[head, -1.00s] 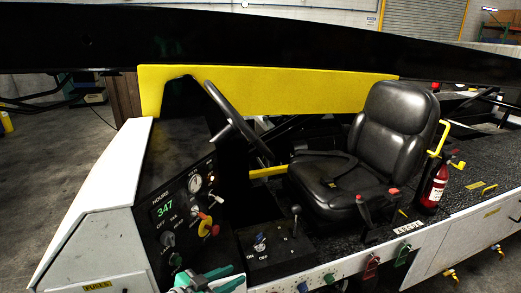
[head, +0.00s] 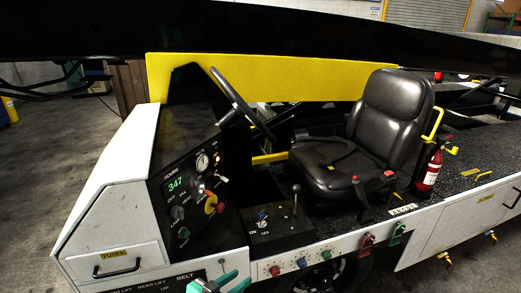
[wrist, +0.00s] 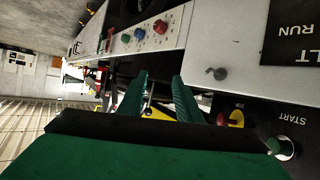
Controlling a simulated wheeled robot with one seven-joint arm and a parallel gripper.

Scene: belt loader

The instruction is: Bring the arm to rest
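My gripper (head: 214,284) shows only partly at the bottom edge of the head view, in front of the loader's white side below the dashboard. In the wrist view its two green fingers (wrist: 161,98) stand apart with nothing held between them. The rest of my arm is out of the head view.
The dashboard (head: 186,160) with knobs and a 347 display is close above my gripper. Also near are a black switch box with a lever (head: 272,228), a white panel with coloured knobs (head: 335,247), a seat (head: 385,120) and a steering wheel (head: 240,108). Open floor (head: 50,150) lies left.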

